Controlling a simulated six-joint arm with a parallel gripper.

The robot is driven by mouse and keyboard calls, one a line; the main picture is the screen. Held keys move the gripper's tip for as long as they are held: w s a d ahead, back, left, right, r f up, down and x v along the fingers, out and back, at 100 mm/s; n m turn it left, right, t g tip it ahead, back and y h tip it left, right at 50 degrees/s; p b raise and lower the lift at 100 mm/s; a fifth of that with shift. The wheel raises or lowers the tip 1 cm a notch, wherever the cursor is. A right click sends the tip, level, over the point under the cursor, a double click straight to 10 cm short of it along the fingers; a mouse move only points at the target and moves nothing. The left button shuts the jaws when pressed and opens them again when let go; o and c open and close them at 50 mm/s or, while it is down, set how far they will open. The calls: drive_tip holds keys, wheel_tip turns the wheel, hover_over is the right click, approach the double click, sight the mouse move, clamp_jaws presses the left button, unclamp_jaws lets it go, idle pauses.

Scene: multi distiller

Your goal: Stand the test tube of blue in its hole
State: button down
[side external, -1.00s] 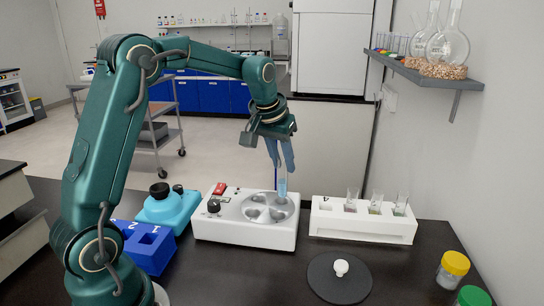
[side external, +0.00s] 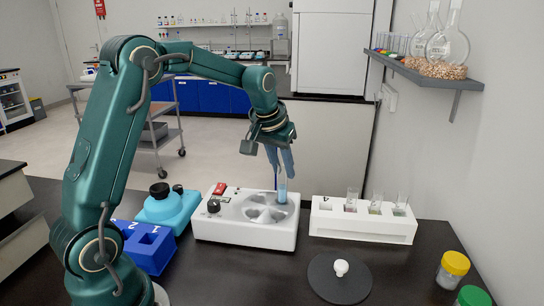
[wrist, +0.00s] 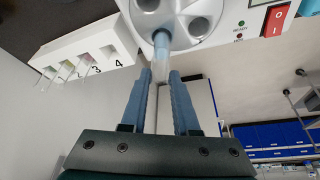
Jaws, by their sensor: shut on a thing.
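The test tube of blue (side external: 282,191) is clear with blue liquid in its lower part. My gripper (side external: 284,172) is shut on its upper part and holds it close to upright over the back part of the white machine's round rotor (side external: 264,218). In the wrist view the tube (wrist: 161,45) extends from between my fingers (wrist: 161,78) toward the rotor. I cannot tell whether its bottom is inside a rotor opening. The white rack (side external: 362,229) stands to the right; its leftmost hole, marked 4 (wrist: 118,62), is empty, and its other holes hold tubes.
A blue block with numbered holes (side external: 150,250) and a turquoise device (side external: 168,208) stand left of the machine. A dark round plate with a white knob (side external: 340,267) lies in front of the rack. Yellow-capped (side external: 453,270) and green-capped jars stand at right.

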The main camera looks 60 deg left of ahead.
sight(282, 178)
drive_tip(key=shift+f, duration=1.6)
drive_tip(key=c, duration=0.6)
unclamp_jaws()
drive_tip(key=shift+r, duration=3.5)
